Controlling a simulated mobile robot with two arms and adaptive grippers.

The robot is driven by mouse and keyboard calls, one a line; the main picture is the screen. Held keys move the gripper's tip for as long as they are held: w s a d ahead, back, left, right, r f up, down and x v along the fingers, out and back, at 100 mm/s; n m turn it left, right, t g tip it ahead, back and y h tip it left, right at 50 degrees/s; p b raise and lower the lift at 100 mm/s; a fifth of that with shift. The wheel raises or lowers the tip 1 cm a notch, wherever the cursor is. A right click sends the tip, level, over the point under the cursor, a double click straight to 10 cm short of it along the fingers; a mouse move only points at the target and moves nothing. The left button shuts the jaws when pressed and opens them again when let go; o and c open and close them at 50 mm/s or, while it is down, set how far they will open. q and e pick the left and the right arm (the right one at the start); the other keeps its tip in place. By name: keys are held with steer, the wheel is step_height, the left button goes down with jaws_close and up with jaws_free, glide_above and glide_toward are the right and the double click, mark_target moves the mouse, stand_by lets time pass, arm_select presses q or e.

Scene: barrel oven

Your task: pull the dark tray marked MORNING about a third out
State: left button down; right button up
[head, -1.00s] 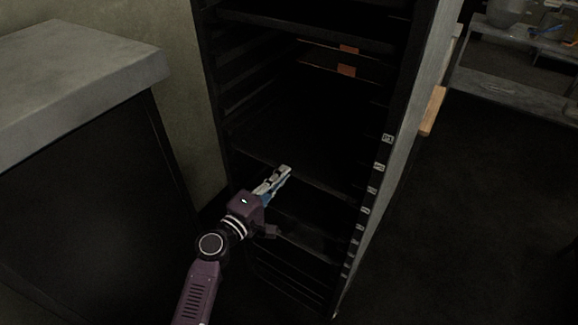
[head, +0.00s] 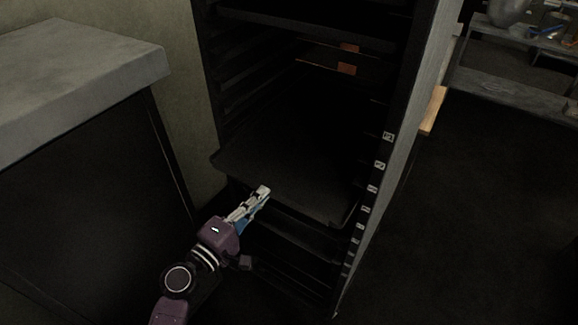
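A dark flat tray (head: 285,150) sticks partly out of the dark rack (head: 212,75), its front edge past the rack's front. No MORNING marking is readable on it. My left gripper (head: 264,190) is at the tray's front edge, near its middle. Its fingers look closed together on the tray's rim. The lower finger is partly hidden, and the tray's rear lies in the dark of the rack. My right gripper is not in view.
A grey-topped counter (head: 75,75) stands at the left. Small white labels (head: 380,165) run down the rack's right post. Other trays sit above and below. The floor at right is clear.

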arm_select(q)
steer(key=b+v, duration=0.3)
steer(key=v, duration=0.7)
steer(key=shift+s+f, duration=0.15)
steer(key=shift+f, duration=0.05)
steer(key=c, duration=2.1)
jaws_free()
steer(key=shift+a+r, duration=0.15)
steer(key=shift+b+v, duration=2.7)
steer(key=shift+v, duration=1.3)
steer(key=shift+r, duration=0.1)
